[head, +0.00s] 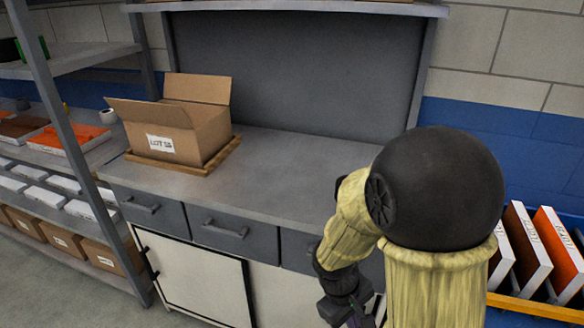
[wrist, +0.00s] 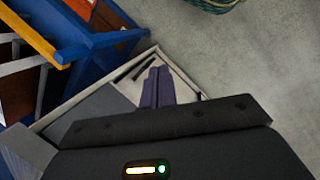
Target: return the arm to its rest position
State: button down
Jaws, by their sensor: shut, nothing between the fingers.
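My arm is folded at the right of the head view, in front of the grey workbench (head: 290,170). My gripper (head: 357,318) shows only in part at the bottom edge there, pointing down. In the wrist view my gripper's dark purple fingers (wrist: 158,88) are together with nothing between them. Below them in the wrist view are a pale-edged grey surface and the floor, and no object touches the fingers.
An open cardboard box (head: 185,125) stands on a wooden tray (head: 205,170) on the bench. A metal shelf rack (head: 75,120) stands at left. A bin of white and orange panels (head: 520,305) is at right, close to my arm.

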notch_tip(320, 180, up, 24)
jog(key=d+m+t+y+p, duration=0.2)
jog(key=m+p, duration=0.5)
jog(key=p, duration=1.1)
jog(key=shift+d+t+y+p, duration=0.3)
jog(key=shift+t+y, duration=0.3)
jog(key=c, duration=2.2)
grip_release()
jog(key=shift+s, duration=0.2)
